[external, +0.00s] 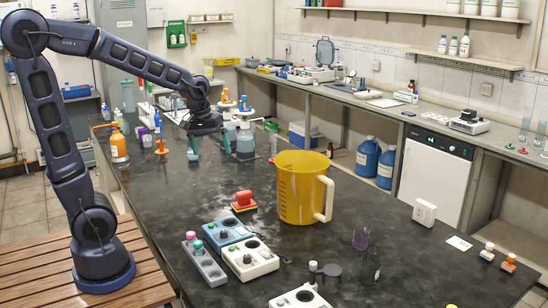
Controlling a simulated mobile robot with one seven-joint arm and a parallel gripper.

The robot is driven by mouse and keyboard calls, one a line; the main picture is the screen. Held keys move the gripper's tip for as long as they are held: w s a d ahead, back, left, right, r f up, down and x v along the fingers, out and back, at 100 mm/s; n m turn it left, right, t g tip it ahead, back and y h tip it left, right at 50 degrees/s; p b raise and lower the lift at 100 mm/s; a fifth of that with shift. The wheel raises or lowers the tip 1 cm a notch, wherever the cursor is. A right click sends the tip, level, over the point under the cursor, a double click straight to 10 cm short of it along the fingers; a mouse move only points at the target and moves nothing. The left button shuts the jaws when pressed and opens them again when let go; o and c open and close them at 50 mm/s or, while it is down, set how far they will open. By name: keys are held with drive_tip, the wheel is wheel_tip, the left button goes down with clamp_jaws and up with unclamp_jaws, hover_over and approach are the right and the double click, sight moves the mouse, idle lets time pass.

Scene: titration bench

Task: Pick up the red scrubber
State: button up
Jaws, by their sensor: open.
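The red scrubber (244,201) lies on the dark bench top (165,195), just left of a large yellow jug. It has a red grip above an orange-red base.
The yellow jug (303,188) stands close to the scrubber's right. White and blue instrument boxes (249,257) lie in front of it. An orange bottle (118,146) and flasks (245,140) stand near the arm. The bench between scrubber and bottles is mostly clear.

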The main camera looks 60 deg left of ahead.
drive_tip(key=w+a+f+n+g, duration=0.1)
drive_tip(key=w+a+f+n, duration=0.25)
drive_tip(key=w+f, duration=0.45)
drive_tip(key=n+g, duration=0.1)
drive_tip(key=n, duration=0.4)
approach(244, 200)
drive_tip(key=shift+w+a+r, duration=0.15)
drive_tip(key=shift+w+a, duration=0.2)
drive_tip(key=shift+w+a+f, duration=0.15)
drive_tip(key=shift+w+f, duration=0.05)
drive_tip(key=shift+f, duration=0.35)
wheel_tip(244, 200, down, 10)
drive_tip(key=shift+a+f, duration=0.1)
drive_tip(key=shift+f, duration=0.15)
drive_tip(key=shift+c, duration=0.2)
drive_tip(key=c, duration=0.9)
drive_tip(key=shift+r, duration=0.15)
